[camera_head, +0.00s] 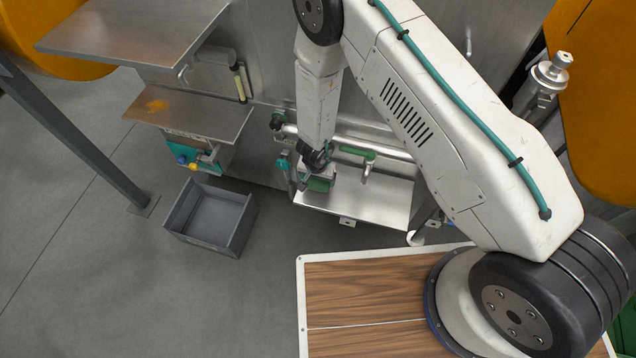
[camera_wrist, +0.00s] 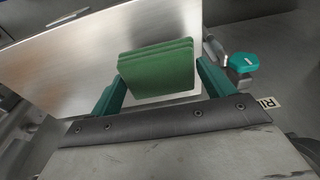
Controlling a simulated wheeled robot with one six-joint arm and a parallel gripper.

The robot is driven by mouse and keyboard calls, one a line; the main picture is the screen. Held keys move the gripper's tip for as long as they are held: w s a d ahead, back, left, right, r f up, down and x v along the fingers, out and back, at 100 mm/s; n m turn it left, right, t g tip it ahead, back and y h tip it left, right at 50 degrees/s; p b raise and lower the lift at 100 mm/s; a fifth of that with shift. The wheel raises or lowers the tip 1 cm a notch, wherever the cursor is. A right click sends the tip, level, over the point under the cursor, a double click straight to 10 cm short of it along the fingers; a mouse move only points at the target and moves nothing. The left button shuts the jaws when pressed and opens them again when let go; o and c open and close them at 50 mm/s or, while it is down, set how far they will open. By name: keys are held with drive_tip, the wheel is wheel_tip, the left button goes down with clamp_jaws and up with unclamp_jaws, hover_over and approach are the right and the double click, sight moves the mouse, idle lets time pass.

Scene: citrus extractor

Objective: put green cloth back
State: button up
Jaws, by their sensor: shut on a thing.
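The green cloth (camera_wrist: 158,70) is a folded stack with several layers showing. In the wrist view it sits between the two teal fingers of my gripper (camera_wrist: 160,82), which is shut on it. In the head view my gripper (camera_head: 303,180) is low beside the metal machine, with a bit of the green cloth (camera_head: 319,184) showing beneath it. The cloth is over the left part of a low metal shelf (camera_head: 385,199). I cannot tell whether it touches the shelf. My arm hides part of the machine behind.
A grey open bin (camera_head: 212,217) stands on the floor to the left. A metal shelf with an orange stain (camera_head: 190,108) is at the upper left. A pipe with a green-handled part (camera_head: 357,152) runs just above the low shelf. A teal knob (camera_wrist: 243,62) is right of the cloth.

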sight(317, 181)
drive_tip(key=shift+f, duration=1.75)
drive_tip(key=shift+f, duration=0.15)
drive_tip(key=o, duration=0.8)
drive_tip(key=r, duration=0.4)
drive_tip(key=s+r, duration=0.1)
drive_tip(key=r, duration=0.7)
drive_tip(key=shift+s+a+r, duration=0.1)
drive_tip(key=shift+s+a, duration=0.15)
drive_tip(key=shift+s, duration=0.1)
